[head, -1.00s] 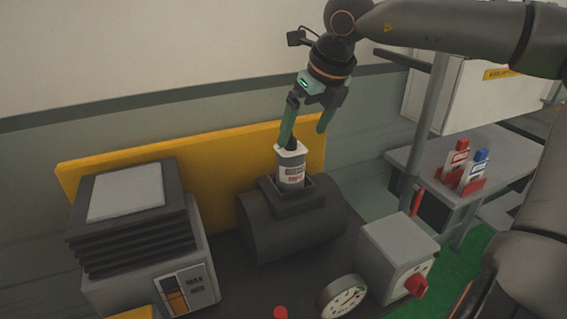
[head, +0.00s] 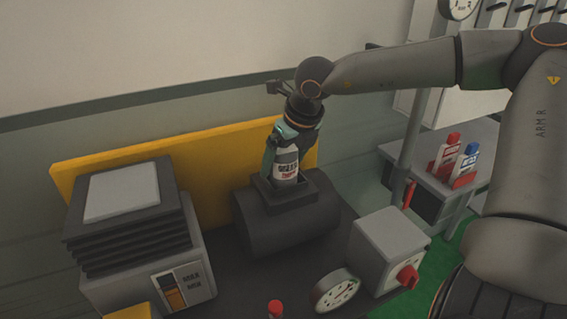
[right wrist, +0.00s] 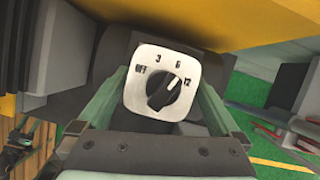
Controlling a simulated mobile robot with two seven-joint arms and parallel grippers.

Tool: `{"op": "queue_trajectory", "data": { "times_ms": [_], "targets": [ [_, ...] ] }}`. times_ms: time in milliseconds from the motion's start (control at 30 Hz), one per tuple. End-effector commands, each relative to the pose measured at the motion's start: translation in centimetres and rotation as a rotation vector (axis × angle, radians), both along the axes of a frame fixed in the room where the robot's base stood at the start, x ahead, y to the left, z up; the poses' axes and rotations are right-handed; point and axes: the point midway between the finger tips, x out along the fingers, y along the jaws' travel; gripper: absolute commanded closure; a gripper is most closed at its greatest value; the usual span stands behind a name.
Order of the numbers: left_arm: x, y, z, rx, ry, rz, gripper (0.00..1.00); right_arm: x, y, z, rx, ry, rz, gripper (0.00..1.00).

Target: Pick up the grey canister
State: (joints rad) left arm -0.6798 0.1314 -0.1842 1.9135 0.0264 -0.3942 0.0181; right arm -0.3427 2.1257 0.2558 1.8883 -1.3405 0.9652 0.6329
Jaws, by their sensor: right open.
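The grey canister (head: 287,167) stands upright in a dark square holder (head: 283,190) on top of a dark horizontal cylinder. My right gripper (head: 282,160) is open, pointing down over the canister. Its green fingers (right wrist: 158,95) lie on either side of the canister's top; whether they touch it I cannot tell. The canister's lower end is hidden in the holder. My left gripper is not in view.
A ribbed grey machine (head: 130,215) stands at left, with a yellow panel (head: 215,150) behind. A grey box with a red knob (head: 408,277) and a round gauge (head: 337,291) stand front right. A side shelf holds red and blue bottles (head: 463,165).

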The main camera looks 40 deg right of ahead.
Motion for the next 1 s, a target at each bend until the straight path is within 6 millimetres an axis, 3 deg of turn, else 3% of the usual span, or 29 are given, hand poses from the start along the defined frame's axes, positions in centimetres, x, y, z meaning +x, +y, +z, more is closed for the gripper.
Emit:
{"op": "queue_trajectory", "data": {
  "times_ms": [67,167,833,1000],
  "targets": [
    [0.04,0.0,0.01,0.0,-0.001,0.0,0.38,0.0,-0.01,0.01,0.0,0.0,0.0,0.0],
    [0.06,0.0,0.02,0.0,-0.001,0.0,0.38,-0.01,-0.01,0.02,0.0,0.0,0.0,0.09],
    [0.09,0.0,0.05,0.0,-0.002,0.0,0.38,-0.02,0.0,0.05,0.0,0.0,0.001,0.84],
    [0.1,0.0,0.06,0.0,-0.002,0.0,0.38,0.01,0.01,0.1,0.0,-0.001,0.001,0.87]
  ]
}}
